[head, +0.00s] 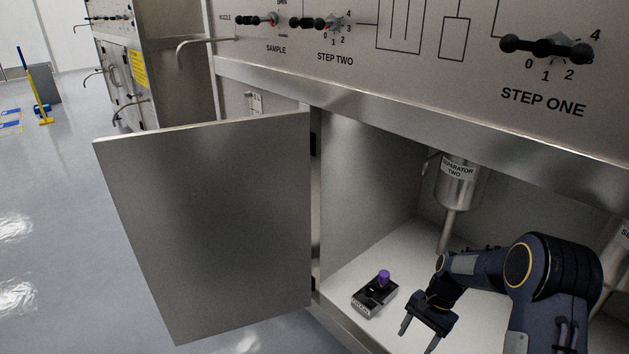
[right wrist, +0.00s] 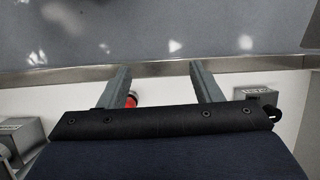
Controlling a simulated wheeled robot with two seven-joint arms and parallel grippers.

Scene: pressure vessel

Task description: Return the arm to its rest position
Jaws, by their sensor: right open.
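My right gripper (head: 420,338) reaches in from the right at the front of the open cabinet, with its fingers pointing down. It is open, and no object shows between its fingers. In the right wrist view its two fingers (right wrist: 161,72) stand apart above the cabinet's front edge, with the floor beyond. My left gripper is not in view.
A metal block with a purple knob (head: 383,277) sits on the cabinet floor, left of my gripper. The cabinet door (head: 210,220) stands open at left. The Separator Two vessel (head: 457,185) hangs behind. A red part (right wrist: 131,100) shows beside one finger.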

